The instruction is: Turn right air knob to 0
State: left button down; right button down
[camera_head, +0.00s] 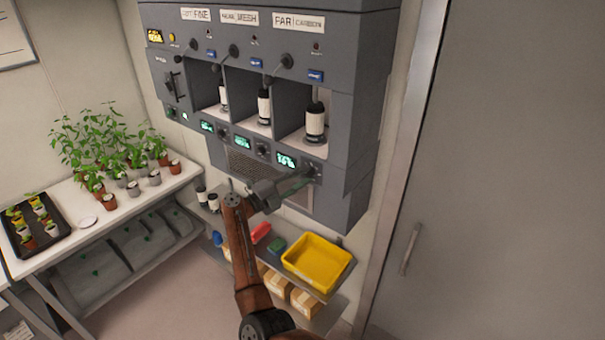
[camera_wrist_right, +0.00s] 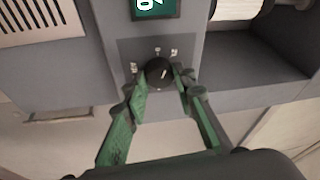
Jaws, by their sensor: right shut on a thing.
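The right air knob (camera_wrist_right: 159,72) is a round black dial with a light pointer mark, on the grey front of the wall unit. In the right wrist view its pointer leans up and to the right, with small pale marks around it. My right gripper (camera_wrist_right: 160,80) has its green-padded fingers on either side of the knob and is shut on it. In the head view my right gripper (camera_head: 306,176) reaches up to the right end of the panel and largely hides the knob. A lit green display (camera_head: 286,160) sits beside the knob. My left gripper is not in view.
The grey unit (camera_head: 355,130) has three open bays holding black-and-white canisters. A shelf below bears a yellow tray (camera_head: 317,262) and boxes. Potted plants and a black seedling tray (camera_head: 62,232) stand on a white bench at left. A grey door (camera_head: 500,170) is at right.

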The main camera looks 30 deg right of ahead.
jog(key=shift+f+n+t+h+p, duration=0.1)
jog(key=shift+n+t+h+p, duration=0.2)
jog(key=shift+n+p, duration=0.7)
jog(key=shift+f+n+t+h+p, duration=0.1)
jog(key=shift+n+t+h+p, duration=0.25)
jog(key=shift+n, duration=1.05)
jog(key=c, duration=1.6)
grip_release()
jog(key=shift+r, duration=0.1)
jog(key=shift+a, duration=0.1)
jog(key=v, duration=1.2)
jog(key=shift+r, duration=0.1)
